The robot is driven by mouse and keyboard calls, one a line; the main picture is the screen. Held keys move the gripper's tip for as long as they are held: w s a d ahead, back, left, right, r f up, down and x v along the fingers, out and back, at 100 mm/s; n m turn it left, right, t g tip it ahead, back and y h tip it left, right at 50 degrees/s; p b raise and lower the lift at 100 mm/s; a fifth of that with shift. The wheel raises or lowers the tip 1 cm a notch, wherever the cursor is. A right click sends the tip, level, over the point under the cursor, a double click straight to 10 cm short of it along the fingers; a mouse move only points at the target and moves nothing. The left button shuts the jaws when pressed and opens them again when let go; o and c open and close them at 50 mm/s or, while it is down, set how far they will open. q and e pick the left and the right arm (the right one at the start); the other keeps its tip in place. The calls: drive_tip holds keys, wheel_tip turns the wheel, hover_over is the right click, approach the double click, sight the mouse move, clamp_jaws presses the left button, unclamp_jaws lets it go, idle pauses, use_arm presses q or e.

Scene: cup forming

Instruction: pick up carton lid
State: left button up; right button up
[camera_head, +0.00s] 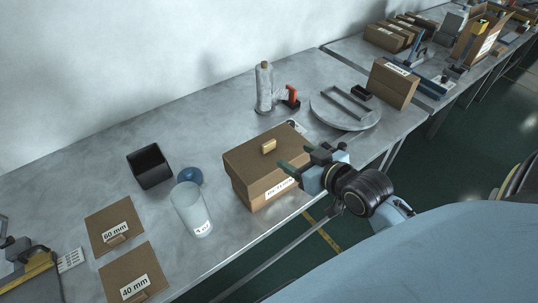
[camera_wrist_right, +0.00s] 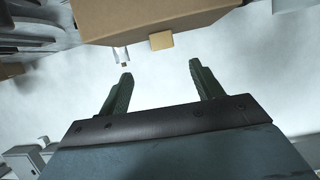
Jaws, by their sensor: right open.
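The carton (camera_head: 256,187) is a brown box with a white label on its front, standing near the front edge of the grey table. Its lid (camera_head: 250,155) is on top, with a small tan knob (camera_head: 268,146). My right gripper (camera_head: 294,158) is open and empty, beside the carton's right end with its green fingers pointing toward the lid. In the right wrist view, the open fingers (camera_wrist_right: 159,70) point at the carton (camera_wrist_right: 150,18), and the tan knob (camera_wrist_right: 161,41) shows between and beyond them. My left gripper is not in view.
Two flat brown cards, 60 mm (camera_head: 112,226) and 40 mm (camera_head: 130,274), lie further left. A round grey plate (camera_head: 345,112) and a bottle (camera_head: 264,88) are behind.

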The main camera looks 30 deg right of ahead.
sight(270, 143)
drive_tip(key=x, duration=0.7)
drive_tip(key=shift+a, duration=0.1)
drive_tip(key=x, duration=0.5)
drive_tip(key=shift+w+a+r, duration=0.1)
drive_tip(key=shift+w+a, duration=0.1)
drive_tip(key=c, duration=1.4)
